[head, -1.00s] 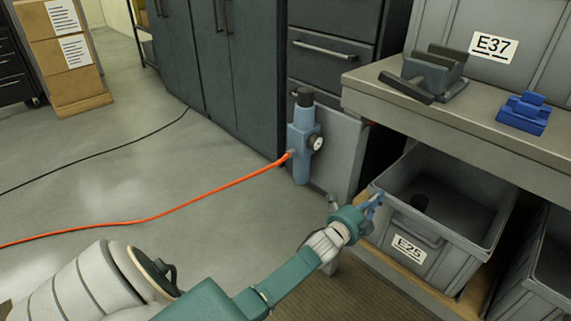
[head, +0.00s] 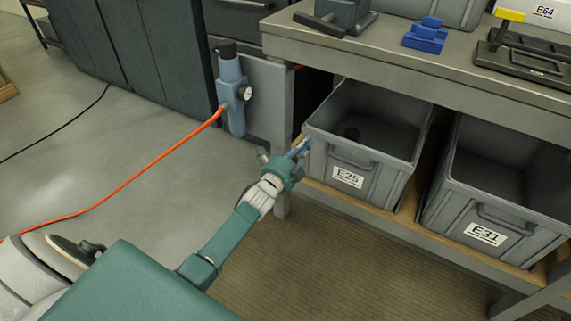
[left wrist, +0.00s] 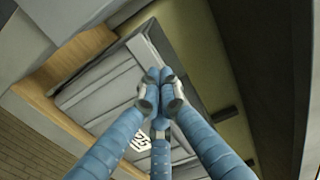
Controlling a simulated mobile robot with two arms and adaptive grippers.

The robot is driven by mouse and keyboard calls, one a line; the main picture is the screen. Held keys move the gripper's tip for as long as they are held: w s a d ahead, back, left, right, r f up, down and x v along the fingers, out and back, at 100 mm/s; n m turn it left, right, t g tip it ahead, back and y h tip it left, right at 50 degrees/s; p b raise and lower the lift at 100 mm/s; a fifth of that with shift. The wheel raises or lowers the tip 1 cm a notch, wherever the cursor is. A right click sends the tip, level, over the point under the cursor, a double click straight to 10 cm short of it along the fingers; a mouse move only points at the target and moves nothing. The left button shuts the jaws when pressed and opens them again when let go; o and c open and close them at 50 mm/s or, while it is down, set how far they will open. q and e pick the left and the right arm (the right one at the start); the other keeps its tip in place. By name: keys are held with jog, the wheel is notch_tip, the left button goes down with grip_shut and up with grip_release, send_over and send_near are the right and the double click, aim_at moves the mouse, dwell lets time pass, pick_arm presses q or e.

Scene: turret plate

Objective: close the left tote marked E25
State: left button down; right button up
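The grey tote marked E25 (head: 375,181) sits on the wooden lower shelf under the workbench, its front sticking out past the bench edge. My left gripper (head: 301,148) is at the tote's front left corner, near rim height. In the left wrist view its blue fingers (left wrist: 160,82) are drawn together at the tips, with the grey tote (left wrist: 100,88) behind them. I cannot tell whether they touch it. My right gripper is not in view.
Tote E31 (head: 480,208) stands open to the right on the same shelf. The workbench (head: 480,65) overhangs both, with a blue block (head: 427,36) on it. A blue-grey cylinder device with an orange hose (head: 150,163) is at the left. Floor in front is clear.

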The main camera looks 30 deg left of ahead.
pick_arm(q)
jog(key=s+p, duration=0.1)
jog(key=s, duration=0.8)
jog(key=shift+a+f+p, duration=0.3)
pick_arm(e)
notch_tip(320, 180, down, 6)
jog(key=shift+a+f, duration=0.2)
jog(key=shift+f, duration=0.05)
